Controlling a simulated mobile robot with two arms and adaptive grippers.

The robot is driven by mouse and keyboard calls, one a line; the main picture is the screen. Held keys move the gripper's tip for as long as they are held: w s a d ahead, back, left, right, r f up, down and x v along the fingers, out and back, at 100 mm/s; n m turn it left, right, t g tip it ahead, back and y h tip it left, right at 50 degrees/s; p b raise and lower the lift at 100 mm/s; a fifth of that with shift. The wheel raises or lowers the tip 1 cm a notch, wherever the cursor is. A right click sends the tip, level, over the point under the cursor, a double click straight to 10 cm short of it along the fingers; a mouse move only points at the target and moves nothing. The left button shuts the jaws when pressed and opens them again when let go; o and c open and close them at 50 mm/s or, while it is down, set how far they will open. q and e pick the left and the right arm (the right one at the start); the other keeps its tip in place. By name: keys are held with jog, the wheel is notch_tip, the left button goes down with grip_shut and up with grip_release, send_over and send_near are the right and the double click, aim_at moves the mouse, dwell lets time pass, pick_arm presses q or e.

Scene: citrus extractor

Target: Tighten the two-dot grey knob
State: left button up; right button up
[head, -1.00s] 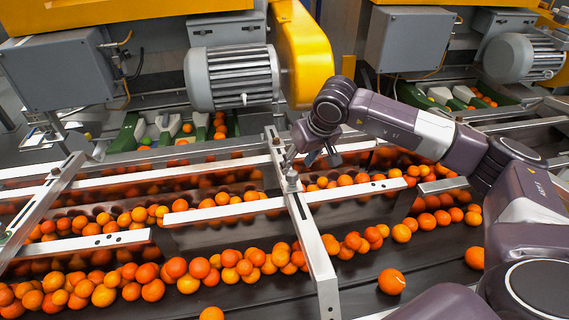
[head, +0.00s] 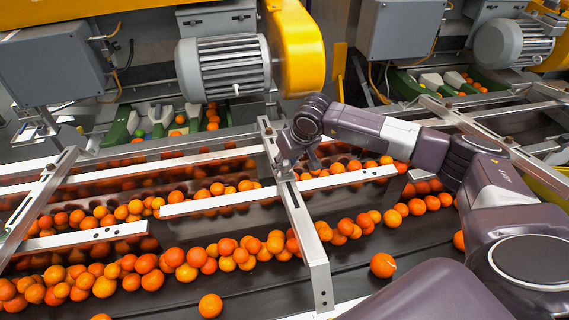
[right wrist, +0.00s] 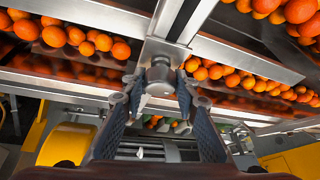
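A grey knob (right wrist: 159,82) sits on the metal cross-bar in the right wrist view. It lies between the fingertips of my right gripper (right wrist: 160,86), which are spread on either side of it with small gaps still showing. No dots can be made out on the knob. In the head view my right gripper (head: 287,160) points down at the slotted cross-bar (head: 302,222), and the knob there is mostly hidden by the fingers. My left gripper is not in view.
Many oranges (head: 210,306) lie on the dark conveyor below and between the metal rails (head: 225,201). A grey motor (head: 225,68) with a yellow cover (head: 297,45) stands just behind my right gripper. A grey box (head: 55,65) is at the upper left.

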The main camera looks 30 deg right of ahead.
jog(key=c, duration=0.6)
jog(key=shift+w+m+h+b, duration=0.1)
jog(key=shift+m+h+b, duration=0.7)
jog(key=shift+m+b, duration=0.5)
jog(key=m+g+h+b, duration=0.1)
jog(key=m+h+b, duration=0.1)
jog(key=m, duration=0.2)
jog(key=shift+b, duration=0.4)
jog(key=m+g+h+b, duration=0.1)
jog(key=m, duration=0.1)
jog(key=m+g+h+b, duration=0.1)
jog(key=m, duration=0.2)
jog(key=shift+r+m+g+h, duration=0.1)
jog(key=shift+m+g+h, duration=0.2)
jog(key=shift+h, duration=0.1)
jog(key=m+g+b, duration=0.2)
jog(key=m+g, duration=0.1)
jog(key=m, duration=0.2)
jog(key=shift+h+b, duration=0.35)
jog(key=shift+h, duration=0.05)
jog(key=shift+m, duration=0.3)
jog(key=shift+r, duration=0.1)
